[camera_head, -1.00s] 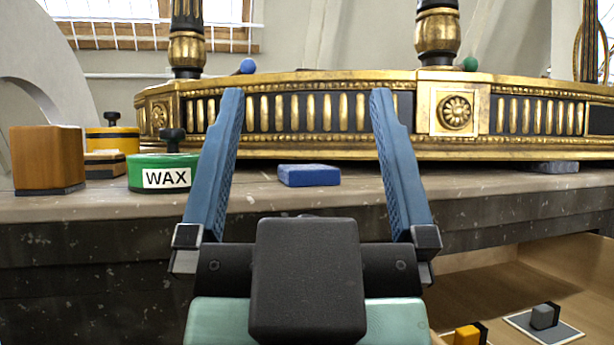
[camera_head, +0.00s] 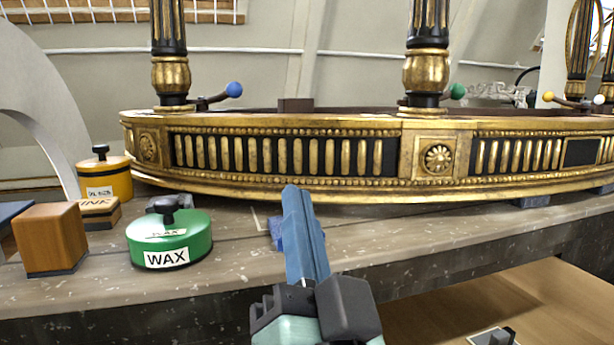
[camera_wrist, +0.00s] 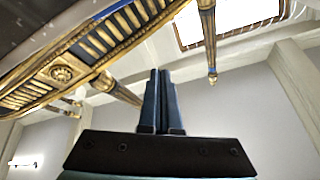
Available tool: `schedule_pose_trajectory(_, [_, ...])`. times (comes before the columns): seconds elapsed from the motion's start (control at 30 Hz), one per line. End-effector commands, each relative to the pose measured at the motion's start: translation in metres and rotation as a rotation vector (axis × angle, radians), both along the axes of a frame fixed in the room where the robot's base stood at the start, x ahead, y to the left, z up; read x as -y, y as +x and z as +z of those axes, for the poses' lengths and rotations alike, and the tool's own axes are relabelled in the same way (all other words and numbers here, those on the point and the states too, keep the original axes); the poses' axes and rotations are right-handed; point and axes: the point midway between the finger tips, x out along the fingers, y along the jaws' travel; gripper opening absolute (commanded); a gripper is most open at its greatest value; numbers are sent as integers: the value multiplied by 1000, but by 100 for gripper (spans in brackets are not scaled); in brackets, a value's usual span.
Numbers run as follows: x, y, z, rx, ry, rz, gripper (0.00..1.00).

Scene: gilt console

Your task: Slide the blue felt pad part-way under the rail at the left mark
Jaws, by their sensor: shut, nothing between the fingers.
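The blue felt pad (camera_head: 276,232) lies on the bench in front of the gilt rail (camera_head: 290,188). Only its left part shows; my fingers hide the rest. A pale mark (camera_head: 257,217) is on the bench just left of the pad. My gripper (camera_head: 291,190) is shut and empty, its fingers overlapping the pad and the rail's lower edge in the head view. Whether the fingers touch the pad cannot be told.
A green wax tin (camera_head: 188,238), a wooden block (camera_head: 50,238) and a yellow tin (camera_head: 108,175) stand to the left. A grey-blue pad (camera_head: 535,201) sits under the rail at the right. Bench room right of my gripper is clear.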

Motion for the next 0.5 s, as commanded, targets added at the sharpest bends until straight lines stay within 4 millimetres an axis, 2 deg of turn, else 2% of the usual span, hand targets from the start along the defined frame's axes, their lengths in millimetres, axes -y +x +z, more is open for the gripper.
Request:
schedule_pose_trajectory(0.03, [3, 6, 16, -46, 54, 36, 0])
schedule_pose_trajectory(0.3, [10, 20, 20, -258, 393, 232, 0])
schedule_pose_trajectory(0.5, [17, 19, 18, -420, 709, 358, 0])
